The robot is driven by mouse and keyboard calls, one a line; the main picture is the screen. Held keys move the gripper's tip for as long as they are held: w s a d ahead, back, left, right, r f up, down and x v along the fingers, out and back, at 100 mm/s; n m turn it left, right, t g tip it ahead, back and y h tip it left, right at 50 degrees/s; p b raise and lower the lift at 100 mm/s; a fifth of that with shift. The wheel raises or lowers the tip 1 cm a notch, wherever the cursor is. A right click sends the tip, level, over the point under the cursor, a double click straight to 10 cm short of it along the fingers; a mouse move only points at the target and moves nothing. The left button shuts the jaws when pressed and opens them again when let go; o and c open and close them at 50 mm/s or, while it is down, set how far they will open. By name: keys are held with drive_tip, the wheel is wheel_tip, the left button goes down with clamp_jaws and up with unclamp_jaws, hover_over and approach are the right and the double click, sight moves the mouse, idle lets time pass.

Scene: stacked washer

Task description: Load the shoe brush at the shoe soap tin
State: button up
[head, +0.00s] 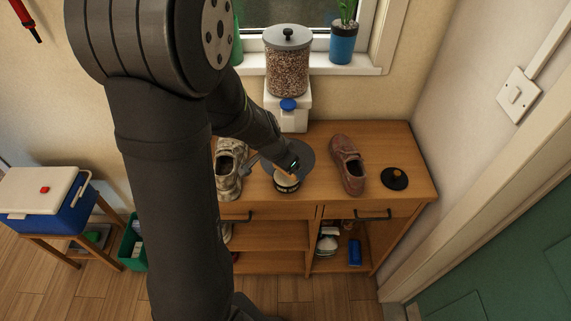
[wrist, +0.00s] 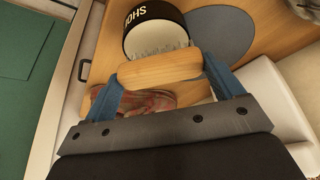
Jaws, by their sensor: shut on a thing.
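My gripper (head: 291,168) is shut on the wooden shoe brush (wrist: 158,70), whose block spans between the two blue fingers in the wrist view. The brush's pale bristles point at the open shoe soap tin (wrist: 154,13), a black round tin with white lettering and a cream-coloured inside. In the head view the tin (head: 287,186) stands on the cabinet top, just under the gripper. The bristles overlap the tin's mouth in the wrist view; I cannot tell whether they touch the soap. In the head view the brush is mostly hidden by my gripper.
A grey round mat (head: 300,153) lies behind the tin on the wooden cabinet (head: 415,165). A pale sneaker (head: 228,170) stands left and a reddish-brown shoe (head: 347,166) right. A black lid-like disc (head: 395,179) lies farther right. A filled dispenser (head: 288,70) stands behind.

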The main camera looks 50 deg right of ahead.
drive_tip(key=shift+f, duration=0.5)
idle(1.2)
drive_tip(key=shift+r, duration=3.55)
drive_tip(key=shift+w, duration=0.3)
drive_tip(key=w+a+n, duration=0.1)
drive_tip(key=w+a, duration=0.1)
drive_tip(key=w, duration=0.4)
drive_tip(key=w+a+n+t, duration=0.1)
drive_tip(key=w+a+n, duration=0.1)
drive_tip(key=w, duration=0.4)
drive_tip(key=w+a+n, duration=0.2)
drive_tip(key=w+a, duration=0.1)
drive_tip(key=w, duration=0.3)
drive_tip(key=shift+w+a+r+t, duration=0.1)
drive_tip(key=shift+w+a+t, duration=0.1)
drive_tip(key=shift+a+t, duration=0.2)
drive_tip(key=w+a+n+t+y, duration=0.2)
drive_tip(key=w+a+n, duration=0.4)
drive_tip(key=w+a, duration=1.25)
drive_tip(key=s+a+f+n+y, duration=0.1)
drive_tip(key=s+a+f+n, duration=0.1)
drive_tip(key=a, duration=0.5)
drive_tip(key=s+a+f+n+y, duration=0.1)
drive_tip(key=s+a+f+n, duration=0.2)
drive_tip(key=a+f, duration=0.3)
drive_tip(key=shift+s+a+f+n+t, duration=0.3)
drive_tip(key=shift+a+n, duration=0.5)
drive_tip(key=shift+a, duration=0.1)
